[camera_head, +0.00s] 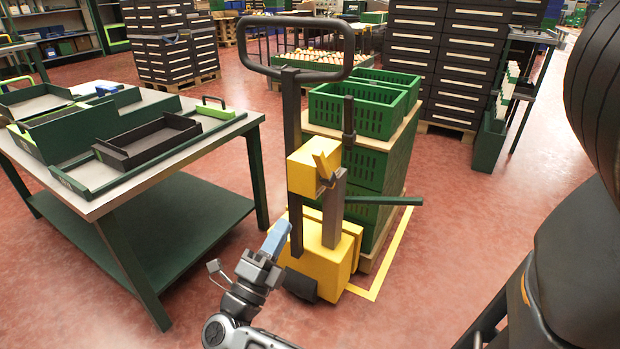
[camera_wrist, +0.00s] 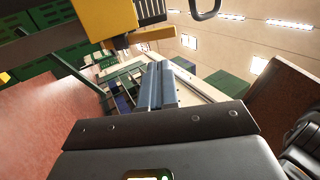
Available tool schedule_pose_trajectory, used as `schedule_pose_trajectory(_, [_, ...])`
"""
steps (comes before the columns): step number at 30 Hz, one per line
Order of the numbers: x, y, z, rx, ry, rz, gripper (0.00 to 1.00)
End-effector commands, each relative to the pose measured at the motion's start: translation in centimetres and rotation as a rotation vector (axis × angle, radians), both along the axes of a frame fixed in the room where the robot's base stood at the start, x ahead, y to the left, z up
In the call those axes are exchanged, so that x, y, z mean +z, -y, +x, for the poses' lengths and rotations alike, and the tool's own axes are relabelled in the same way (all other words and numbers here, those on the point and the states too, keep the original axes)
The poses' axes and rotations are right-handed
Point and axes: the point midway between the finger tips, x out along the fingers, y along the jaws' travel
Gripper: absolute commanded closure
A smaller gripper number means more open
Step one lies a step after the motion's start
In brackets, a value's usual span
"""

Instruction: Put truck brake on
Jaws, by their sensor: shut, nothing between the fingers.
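The pallet truck (camera_head: 322,262) has a yellow body, a dark mast and a black loop handle (camera_head: 295,75). A yellow box (camera_head: 303,170) sits partway up its mast, with a small yellow lever (camera_head: 324,166) at its right side. A dark upright rod (camera_head: 349,118) and a green bar (camera_head: 384,201) also stand out; I cannot tell which part is the brake. My gripper (camera_head: 276,236), with blue fingers, is left of the mast, below the box, and looks shut and empty. The wrist view shows the closed fingers (camera_wrist: 158,85) apart from the yellow box (camera_wrist: 105,18).
Green crates (camera_head: 357,110) are stacked on a pallet behind the truck. A workbench (camera_head: 135,190) with trays stands at the left. Dark drawer cabinets (camera_head: 440,60) stand at the back. Red floor (camera_head: 450,250) is open at the right.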

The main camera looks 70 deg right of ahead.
Motion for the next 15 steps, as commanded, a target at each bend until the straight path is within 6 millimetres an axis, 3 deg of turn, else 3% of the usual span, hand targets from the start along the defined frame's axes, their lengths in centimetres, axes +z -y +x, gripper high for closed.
schedule_pose_trajectory(8, [0.6, 1.0, -0.3, 0.0, 0.001, -0.001, 1.0])
schedule_pose_trajectory(15, [2.8, 4.6, -1.2, -0.002, 0.0, -0.002, 1.0])
